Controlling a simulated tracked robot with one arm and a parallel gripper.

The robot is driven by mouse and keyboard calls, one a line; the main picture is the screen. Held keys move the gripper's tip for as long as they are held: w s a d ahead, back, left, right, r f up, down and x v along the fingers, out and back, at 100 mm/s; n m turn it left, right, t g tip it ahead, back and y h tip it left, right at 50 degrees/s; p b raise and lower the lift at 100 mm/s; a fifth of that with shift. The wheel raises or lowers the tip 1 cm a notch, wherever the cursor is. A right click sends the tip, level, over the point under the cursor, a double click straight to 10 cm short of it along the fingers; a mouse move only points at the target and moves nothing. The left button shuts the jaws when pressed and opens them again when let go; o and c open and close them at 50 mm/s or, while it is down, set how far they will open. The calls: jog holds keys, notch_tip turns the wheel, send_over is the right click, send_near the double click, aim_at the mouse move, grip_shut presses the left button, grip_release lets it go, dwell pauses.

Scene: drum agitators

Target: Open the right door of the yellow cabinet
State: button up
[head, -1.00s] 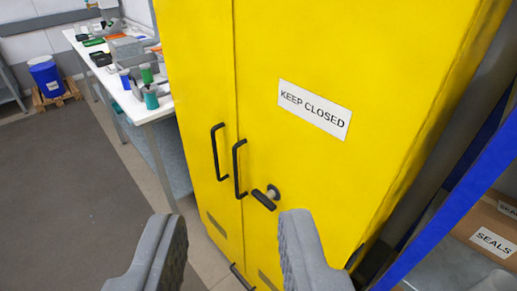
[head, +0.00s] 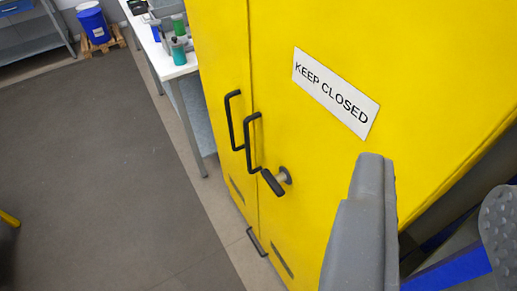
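The yellow cabinet (head: 222,60) stands upright with both doors shut. Its right door (head: 320,190) carries a white "KEEP CLOSED" sign (head: 336,91), a black vertical handle (head: 250,143) near the seam and a black lever latch (head: 274,181) just right of that handle. The left door has its own black handle (head: 234,120). My gripper (head: 437,185) is open and empty, its grey fingers apart at the lower right of the view. It is right of the handle and latch and appears nearer the camera. The left finger covers part of the right door.
A white workbench (head: 181,71) with bottles and small items stands left of the cabinet. A blue drum (head: 93,24) sits on a wooden pallet farther back. Grey floor (head: 90,170) is open at the left. A blue frame part (head: 445,272) is close at the lower right.

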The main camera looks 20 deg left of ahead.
jog(key=w+a+f+n+g+h+p, duration=0.1)
jog(key=w+a+f+n+g+h, duration=0.2)
jog(key=w+f+n, duration=0.55)
jog(key=w+a+f+n+g+h, duration=0.1)
jog(key=w+a+f+n+h, duration=0.4)
jog(key=w+f, duration=0.7)
jog(key=w+a+f+n+t+p, duration=0.15)
jog(key=a+f+n+t, duration=0.35)
jog(key=a+f+n, duration=1.35)
jog(key=w+d+m, duration=0.2)
jog(key=w+d, duration=0.1)
jog(key=w, duration=0.9)
jog(key=shift+w+d+f+b, duration=0.15)
jog(key=shift+d+f+b, duration=0.05)
jog(key=shift+d+b, duration=0.25)
jog(key=shift+c, duration=0.3)
